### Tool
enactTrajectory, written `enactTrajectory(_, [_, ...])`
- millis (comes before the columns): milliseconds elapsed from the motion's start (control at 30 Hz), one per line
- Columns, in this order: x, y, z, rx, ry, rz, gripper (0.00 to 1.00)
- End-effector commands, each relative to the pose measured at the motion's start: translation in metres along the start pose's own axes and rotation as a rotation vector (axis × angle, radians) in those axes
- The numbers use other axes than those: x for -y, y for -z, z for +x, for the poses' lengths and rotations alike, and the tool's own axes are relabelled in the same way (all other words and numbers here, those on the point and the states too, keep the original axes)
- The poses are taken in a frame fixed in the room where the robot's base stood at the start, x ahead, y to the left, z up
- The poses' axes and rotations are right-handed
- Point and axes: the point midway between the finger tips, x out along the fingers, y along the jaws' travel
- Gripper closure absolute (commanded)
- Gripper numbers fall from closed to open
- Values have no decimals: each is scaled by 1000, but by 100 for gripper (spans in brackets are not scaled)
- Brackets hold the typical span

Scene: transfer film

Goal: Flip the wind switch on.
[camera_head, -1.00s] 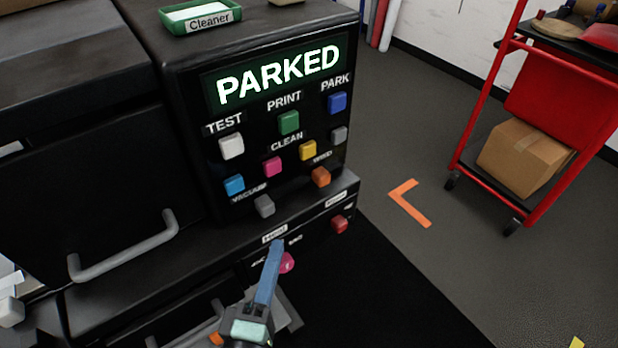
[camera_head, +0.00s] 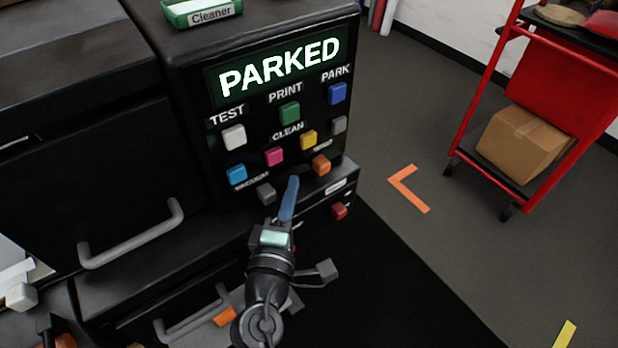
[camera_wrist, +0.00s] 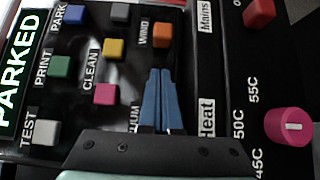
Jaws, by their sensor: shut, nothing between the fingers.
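The wind switch is an orange button (camera_head: 320,165) low on the right of the black panel (camera_head: 222,172), beside a small label that is blurred in the head view. In the wrist view the orange button (camera_wrist: 163,34) sits beside the label "WIND". My gripper (camera_head: 292,183) has blue fingers shut together with nothing between them. It points up at the lower panel, left of and below the orange button. In the wrist view the fingertips (camera_wrist: 160,72) lie just below the orange button, with a visible gap. How far they are from the panel is unclear.
A grey vacuum button (camera_head: 266,193) is left of the fingers. Yellow (camera_head: 308,139) and pink (camera_head: 274,156) buttons are above. A ledge below carries a red switch (camera_head: 339,211) and a pink heat knob (camera_wrist: 289,126). A green cleaner tray (camera_head: 202,13) sits on top.

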Motion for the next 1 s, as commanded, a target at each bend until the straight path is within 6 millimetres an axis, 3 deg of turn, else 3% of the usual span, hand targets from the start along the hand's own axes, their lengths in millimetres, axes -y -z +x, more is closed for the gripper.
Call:
enactTrajectory(200, [0, -22, 18, 5, 3, -1, 100])
enactTrajectory(700, [0, -28, 24, 4, 2, -1, 100])
enactTrajectory(1000, [-1, -53, 48, 6, 2, -1, 100])
